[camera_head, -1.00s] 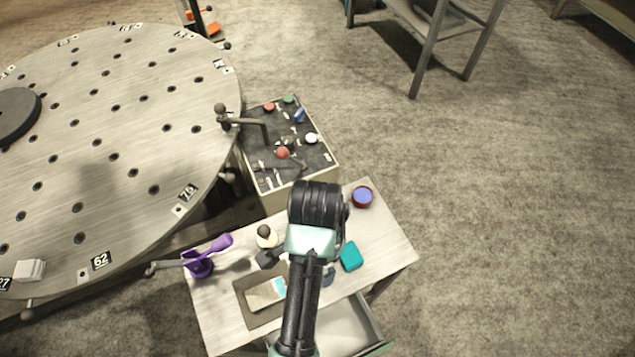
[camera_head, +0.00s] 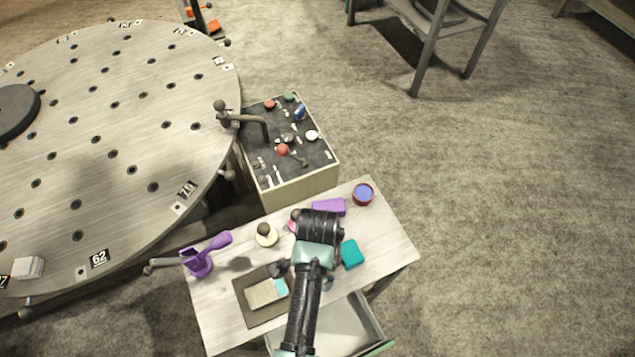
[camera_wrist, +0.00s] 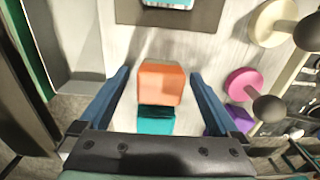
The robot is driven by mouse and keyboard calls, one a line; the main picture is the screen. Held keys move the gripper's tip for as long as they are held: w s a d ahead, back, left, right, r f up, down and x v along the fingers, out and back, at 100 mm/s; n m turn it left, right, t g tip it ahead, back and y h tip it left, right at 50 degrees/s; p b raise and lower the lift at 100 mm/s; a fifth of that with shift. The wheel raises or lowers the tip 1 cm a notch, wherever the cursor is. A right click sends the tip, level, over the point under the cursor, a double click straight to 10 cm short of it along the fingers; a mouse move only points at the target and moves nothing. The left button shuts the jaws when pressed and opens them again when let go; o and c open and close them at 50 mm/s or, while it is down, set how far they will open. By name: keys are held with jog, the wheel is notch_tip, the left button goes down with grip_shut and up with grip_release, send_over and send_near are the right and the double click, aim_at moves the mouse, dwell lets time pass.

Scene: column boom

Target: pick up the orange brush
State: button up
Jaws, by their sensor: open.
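In the wrist view an orange block-like piece (camera_wrist: 161,84) stands between the two fingers of my gripper (camera_wrist: 160,75). It is the only orange thing seen there and may be the brush; no bristles show. My gripper is open, with a gap on both sides of the piece. A teal block (camera_wrist: 155,120) shows just below it, partly behind the gripper's body. In the head view my arm hides the orange piece and the fingers; the teal block (camera_head: 350,255) sits right of my arm on the small table (camera_head: 390,245).
A purple block (camera_head: 328,206), a blue-topped red cup (camera_head: 363,194), a cream knobbed piece (camera_head: 266,235) and a purple stand (camera_head: 198,262) share the table. A dark mat (camera_head: 252,310) lies left of my arm. A drawer (camera_head: 345,335) is open in front.

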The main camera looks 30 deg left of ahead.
jog(key=c, duration=1.4)
notch_tip(320, 180, up, 10)
jog(key=shift+r+p, duration=0.1)
jog(key=shift+p, duration=0.3)
jog(key=shift+c, duration=0.3)
